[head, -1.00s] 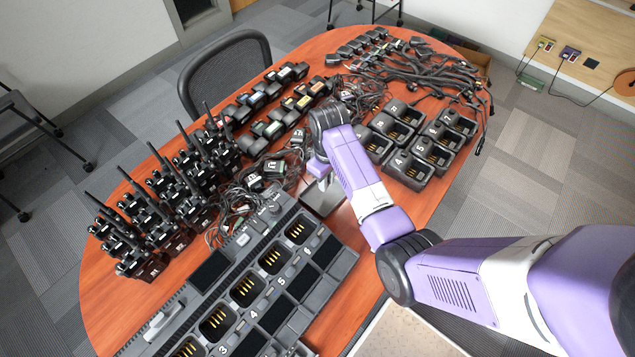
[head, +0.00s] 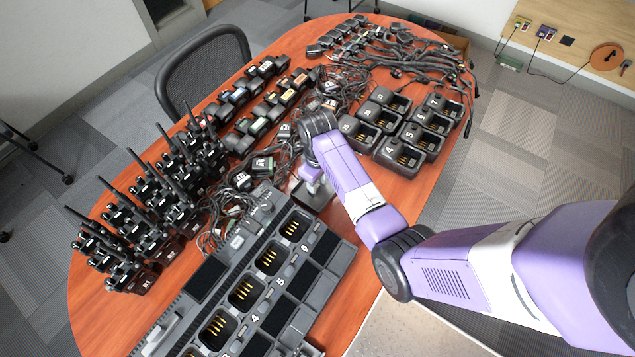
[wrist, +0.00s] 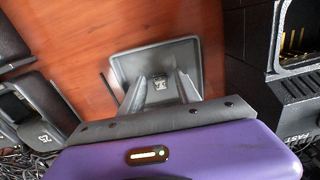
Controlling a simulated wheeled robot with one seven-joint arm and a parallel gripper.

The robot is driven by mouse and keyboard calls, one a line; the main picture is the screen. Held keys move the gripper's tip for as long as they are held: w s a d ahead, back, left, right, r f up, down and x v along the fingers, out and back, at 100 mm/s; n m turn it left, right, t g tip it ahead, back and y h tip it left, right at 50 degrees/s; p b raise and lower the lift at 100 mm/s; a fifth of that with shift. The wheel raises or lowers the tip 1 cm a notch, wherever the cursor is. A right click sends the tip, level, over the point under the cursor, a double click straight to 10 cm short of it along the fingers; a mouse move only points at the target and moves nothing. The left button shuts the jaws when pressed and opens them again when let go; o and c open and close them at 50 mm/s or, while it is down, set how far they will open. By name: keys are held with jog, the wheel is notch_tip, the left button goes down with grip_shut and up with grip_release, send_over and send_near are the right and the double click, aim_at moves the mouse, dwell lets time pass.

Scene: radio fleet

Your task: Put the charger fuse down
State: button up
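A grey, shallow open tray (wrist: 190,52) lies on the wooden table; in the head view the tray (head: 318,200) sits beside the long charger, partly behind my gripper. My gripper (wrist: 161,75) points down over the tray, its two grey fingers standing apart. In the head view my gripper (head: 313,186) is small and partly hidden by my wrist. A small dark piece with pale marks, seemingly the charger fuse (wrist: 160,83), shows between the fingertips in the wrist view. There seem to be gaps between it and the fingers; whether it touches the tray floor is hard to tell.
A long multi-bay charger (head: 245,290) stands close beside the tray. Single chargers (head: 405,150) stand to the right and tangled cables (head: 235,195) to the left. Radios with antennas (head: 150,220) crowd the left of the table. Bare wood (wrist: 70,35) shows beside the tray.

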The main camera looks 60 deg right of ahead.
aim_at(318, 186)
jog(key=shift+r, duration=0.1)
notch_tip(318, 186, up, 12)
dwell(0.7)
dwell(0.4)
